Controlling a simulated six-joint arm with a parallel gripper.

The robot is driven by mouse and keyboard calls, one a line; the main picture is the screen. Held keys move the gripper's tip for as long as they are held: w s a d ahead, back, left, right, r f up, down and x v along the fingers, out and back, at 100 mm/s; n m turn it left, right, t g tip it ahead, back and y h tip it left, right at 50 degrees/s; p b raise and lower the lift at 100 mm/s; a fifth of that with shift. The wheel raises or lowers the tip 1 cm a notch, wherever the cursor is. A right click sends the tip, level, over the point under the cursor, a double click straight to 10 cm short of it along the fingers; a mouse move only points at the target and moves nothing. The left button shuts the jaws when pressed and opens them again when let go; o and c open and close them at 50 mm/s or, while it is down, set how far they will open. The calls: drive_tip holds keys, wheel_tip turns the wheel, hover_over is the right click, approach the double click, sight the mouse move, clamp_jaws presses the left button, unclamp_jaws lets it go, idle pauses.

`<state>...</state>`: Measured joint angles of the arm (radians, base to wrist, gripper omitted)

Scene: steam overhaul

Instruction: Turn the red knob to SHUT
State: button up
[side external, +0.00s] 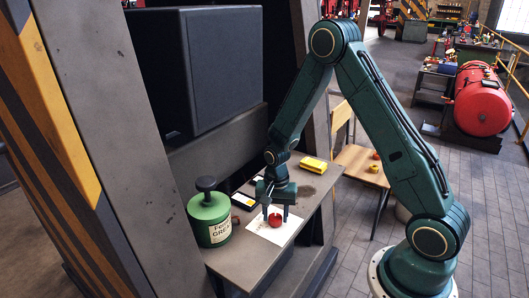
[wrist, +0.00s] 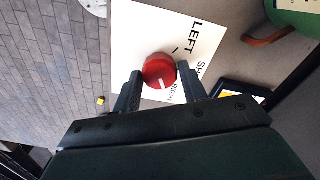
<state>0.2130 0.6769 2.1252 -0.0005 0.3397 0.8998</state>
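The red knob (wrist: 159,70) stands on a white card (wrist: 140,28) printed with LEFT, RIGHT and a partly hidden word starting SH. A white mark on the knob points toward the bottom of the wrist view, near the RIGHT label. The knob (side external: 276,220) also shows in the side view, on the card at the bench edge. My gripper (wrist: 160,75) is above the card with its fingers on either side of the knob. A narrow gap shows beside the left finger; the right finger looks very close to the knob, and contact is unclear. The right finger partly covers the lettering.
A green grease can (side external: 209,220) stands left of the card on the bench (side external: 235,262). A dark-framed item with yellow and white (side external: 244,201) lies behind the card. A yellow object (side external: 314,164) lies farther back. A wooden chair (side external: 362,165) stands beyond the bench.

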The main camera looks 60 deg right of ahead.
drive_tip(key=c, duration=0.5)
drive_tip(key=shift+n, duration=0.4)
drive_tip(key=n, duration=1.1)
idle(0.4)
drive_tip(key=o, duration=1)
drive_tip(key=shift+c, duration=0.2)
